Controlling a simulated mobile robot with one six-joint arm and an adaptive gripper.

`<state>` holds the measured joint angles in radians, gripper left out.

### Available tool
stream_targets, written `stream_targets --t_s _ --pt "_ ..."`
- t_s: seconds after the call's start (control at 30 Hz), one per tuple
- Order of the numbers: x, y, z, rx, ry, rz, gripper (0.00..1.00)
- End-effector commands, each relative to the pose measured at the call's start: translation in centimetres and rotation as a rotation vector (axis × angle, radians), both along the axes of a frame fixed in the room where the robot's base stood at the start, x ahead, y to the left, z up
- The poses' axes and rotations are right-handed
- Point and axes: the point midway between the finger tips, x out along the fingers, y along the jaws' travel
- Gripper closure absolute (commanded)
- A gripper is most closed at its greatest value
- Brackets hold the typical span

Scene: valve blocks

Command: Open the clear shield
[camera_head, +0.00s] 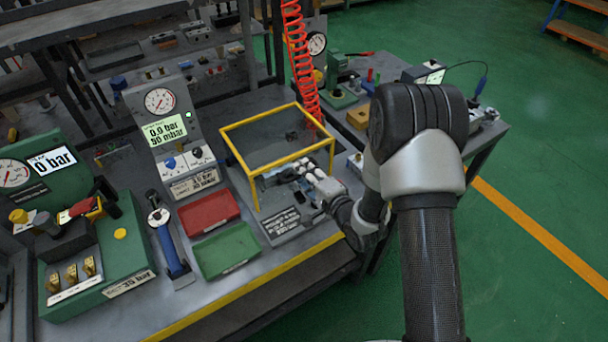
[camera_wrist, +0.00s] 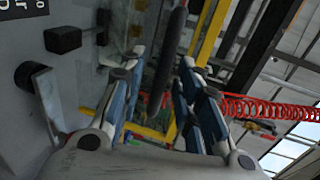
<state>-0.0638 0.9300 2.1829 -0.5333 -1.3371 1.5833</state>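The clear shield (camera_head: 275,140) is a see-through cover with yellow edges on the bench in the head view. Its top looks level and its front edge faces me. My gripper (camera_head: 296,177) is low at the shield's front, beside its yellow frame. In the wrist view my gripper (camera_wrist: 164,60) has its two blue-and-grey fingers spread apart. A dark rounded bar (camera_wrist: 172,45) shows between the fingers, with yellow frame pieces (camera_wrist: 210,30) beyond it. I cannot tell whether the fingers touch the bar. My arm and hand partly hide the shield's right front corner.
Left of the shield stand a gauge panel (camera_head: 165,115), a red tray (camera_head: 208,212) and a green tray (camera_head: 227,250). A red coiled hose (camera_head: 297,55) hangs behind the shield. A green valve block (camera_head: 95,250) is at far left. Open floor lies to the right.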

Motion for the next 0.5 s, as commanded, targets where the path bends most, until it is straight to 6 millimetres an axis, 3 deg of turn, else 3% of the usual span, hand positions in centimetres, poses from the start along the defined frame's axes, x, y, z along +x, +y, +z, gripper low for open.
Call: stream_targets --t_s 0.37,0.5 --pt "0.51 0.36 -0.09 0.0 0.0 0.0 0.69" --pt "0.5 0.35 -0.1 0.0 0.0 0.0 0.78"
